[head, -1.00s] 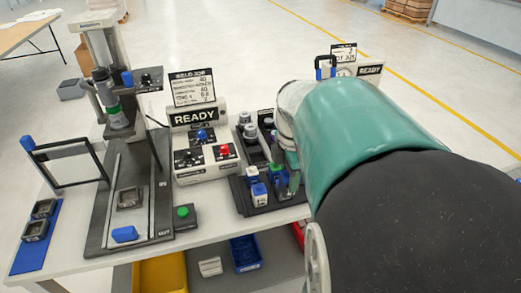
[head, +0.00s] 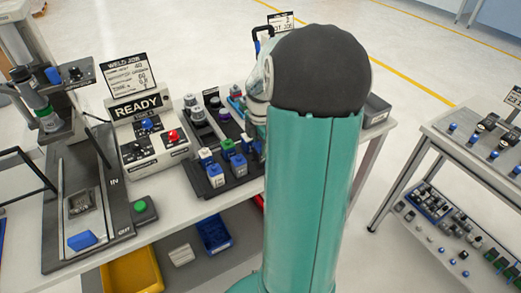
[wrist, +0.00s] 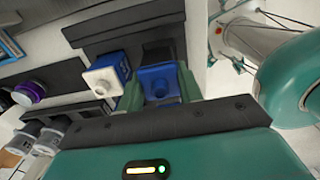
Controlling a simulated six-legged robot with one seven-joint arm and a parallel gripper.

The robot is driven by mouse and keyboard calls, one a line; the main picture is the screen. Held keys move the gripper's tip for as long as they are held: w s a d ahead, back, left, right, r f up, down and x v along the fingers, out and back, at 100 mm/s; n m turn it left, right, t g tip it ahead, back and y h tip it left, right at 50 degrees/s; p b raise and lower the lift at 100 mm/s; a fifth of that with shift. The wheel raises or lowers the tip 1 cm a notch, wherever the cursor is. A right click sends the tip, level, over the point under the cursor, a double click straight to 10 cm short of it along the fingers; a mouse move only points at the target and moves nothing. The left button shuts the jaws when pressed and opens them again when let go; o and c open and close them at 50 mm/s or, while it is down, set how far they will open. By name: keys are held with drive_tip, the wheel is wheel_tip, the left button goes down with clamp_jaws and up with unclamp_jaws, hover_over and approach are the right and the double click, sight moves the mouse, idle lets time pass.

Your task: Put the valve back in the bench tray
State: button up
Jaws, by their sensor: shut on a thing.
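The valve (wrist: 158,84) is a blue block between the green fingers of my gripper (wrist: 160,92) in the wrist view. The gripper is shut on it. Beside it is another blue valve (wrist: 105,75) with a white cap, just outside the fingers. The dark bench tray (head: 240,181) shows in the head view, with several small capped blocks in blue, white and green on it. The tray also shows in the wrist view (wrist: 125,28). My teal arm hides the gripper and the tray's right part in the head view. Whether the held valve touches the tray cannot be told.
A READY control box (head: 145,137) and a weld fixture (head: 98,205) stand left of the tray. Grey round parts (head: 197,116) sit behind the blocks. Yellow (head: 132,272) and blue (head: 213,232) bins are below the bench. Another table (head: 470,150) stands right, across a floor gap.

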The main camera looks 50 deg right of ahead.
drive_tip(key=shift+f, duration=1.05)
drive_tip(key=shift+f, duration=0.15)
drive_tip(key=o, duration=1)
